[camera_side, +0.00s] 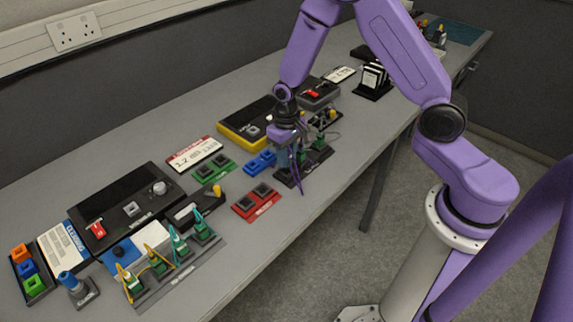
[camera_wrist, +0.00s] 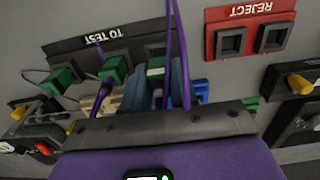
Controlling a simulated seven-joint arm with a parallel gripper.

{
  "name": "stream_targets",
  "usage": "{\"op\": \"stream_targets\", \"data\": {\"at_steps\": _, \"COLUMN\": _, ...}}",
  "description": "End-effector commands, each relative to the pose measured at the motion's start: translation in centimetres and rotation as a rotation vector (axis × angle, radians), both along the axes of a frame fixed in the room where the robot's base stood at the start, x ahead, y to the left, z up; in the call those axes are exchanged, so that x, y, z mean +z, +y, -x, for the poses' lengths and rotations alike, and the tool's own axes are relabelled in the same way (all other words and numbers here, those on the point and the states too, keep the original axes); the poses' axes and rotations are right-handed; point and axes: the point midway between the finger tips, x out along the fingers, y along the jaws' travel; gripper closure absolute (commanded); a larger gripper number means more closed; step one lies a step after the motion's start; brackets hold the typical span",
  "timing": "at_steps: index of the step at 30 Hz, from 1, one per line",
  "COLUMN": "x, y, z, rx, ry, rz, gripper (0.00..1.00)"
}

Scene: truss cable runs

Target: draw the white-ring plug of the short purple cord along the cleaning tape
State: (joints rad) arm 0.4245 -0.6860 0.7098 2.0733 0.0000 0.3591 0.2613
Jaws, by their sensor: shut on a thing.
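My gripper (camera_side: 287,163) is over the black TO TEST rack (camera_side: 288,180), at the middle of the bench. In the wrist view its grey-blue fingers (camera_wrist: 157,90) are shut on a green plug with a pale band (camera_wrist: 156,68). Purple cord (camera_wrist: 181,60) loops up past the fingers. In the side view purple cord (camera_side: 299,181) hangs beside the rack. Whether the held plug is clear of its socket cannot be told. Another green plug (camera_wrist: 115,68) with purple cord stands in the rack. A white sheet with a blue strip, apparently lettered CLEANING (camera_side: 62,246), lies at far left.
The red REJECT tray (camera_side: 256,202) is close by, with blue (camera_side: 260,162) and green (camera_side: 213,168) trays behind. A rack of green plugs with yellow and teal cords (camera_side: 172,266) and a black panel (camera_side: 126,206) stand at left. The front bench strip is mostly clear.

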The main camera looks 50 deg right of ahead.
Motion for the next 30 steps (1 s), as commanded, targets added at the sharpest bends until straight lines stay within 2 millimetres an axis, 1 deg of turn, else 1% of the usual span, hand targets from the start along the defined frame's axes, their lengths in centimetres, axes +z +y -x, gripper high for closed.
{"op": "stream_targets", "data": {"at_steps": 12, "x": 1.8, "y": 0.0, "z": 0.0, "rx": 0.0, "ry": -0.002, "rz": 0.0, "gripper": 1.0}}
{"op": "stream_targets", "data": {"at_steps": 17, "x": 2.1, "y": 0.0, "z": 0.0, "rx": 0.0, "ry": 0.0, "rz": 0.0, "gripper": 1.0}}
{"op": "stream_targets", "data": {"at_steps": 26, "x": 2.2, "y": 0.0, "z": 0.0, "rx": 0.0, "ry": 0.0, "rz": 0.0, "gripper": 1.0}}
{"op": "stream_targets", "data": {"at_steps": 30, "x": 3.0, "y": 0.0, "z": -0.1, "rx": 0.0, "ry": -0.003, "rz": -0.001, "gripper": 1.0}}
